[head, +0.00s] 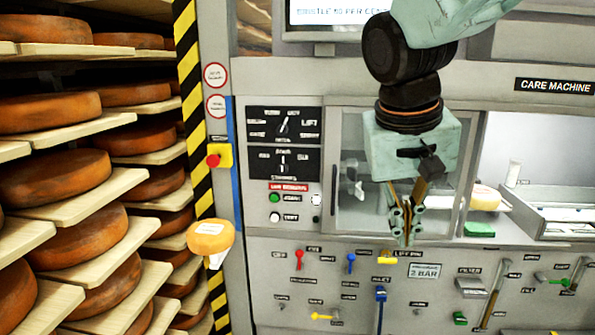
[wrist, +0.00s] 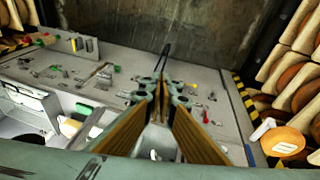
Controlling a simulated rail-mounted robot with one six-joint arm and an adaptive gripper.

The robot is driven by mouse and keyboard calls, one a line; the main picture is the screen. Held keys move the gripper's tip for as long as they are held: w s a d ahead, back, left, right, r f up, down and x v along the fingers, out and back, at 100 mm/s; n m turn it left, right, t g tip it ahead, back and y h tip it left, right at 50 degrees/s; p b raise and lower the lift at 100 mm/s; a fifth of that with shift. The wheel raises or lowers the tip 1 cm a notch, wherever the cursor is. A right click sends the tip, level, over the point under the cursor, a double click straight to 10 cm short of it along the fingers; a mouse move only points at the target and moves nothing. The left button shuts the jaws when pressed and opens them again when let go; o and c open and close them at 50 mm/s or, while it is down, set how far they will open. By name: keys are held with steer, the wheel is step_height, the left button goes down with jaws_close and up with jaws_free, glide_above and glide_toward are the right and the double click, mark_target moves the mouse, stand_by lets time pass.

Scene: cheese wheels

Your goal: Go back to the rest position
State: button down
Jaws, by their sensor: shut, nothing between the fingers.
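My gripper (head: 407,238) hangs pointing down in front of the care machine's panel in the head view. Its fingers are together with nothing between them. In the wrist view my gripper (wrist: 163,85) is at the middle, with the machine's control panel (wrist: 110,75) beyond it. The gripper appears apart from the panel, but its exact distance from the levers cannot be told.
Shelves of orange cheese wheels (head: 70,178) stand at the left. A small cheese-like piece (head: 210,236) shows beside the striped post (head: 188,70). The panel has several knobs and levers, including a blue-handled one (head: 380,295). An open bay (head: 540,160) lies at the right.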

steer(key=s+d+f+t+y, duration=0.1)
steer(key=s+y, duration=0.1)
steer(key=s, duration=2.2)
steer(key=shift+s+f+n, duration=0.15)
steer(key=shift+f+n, duration=0.2)
steer(key=shift+n, duration=0.05)
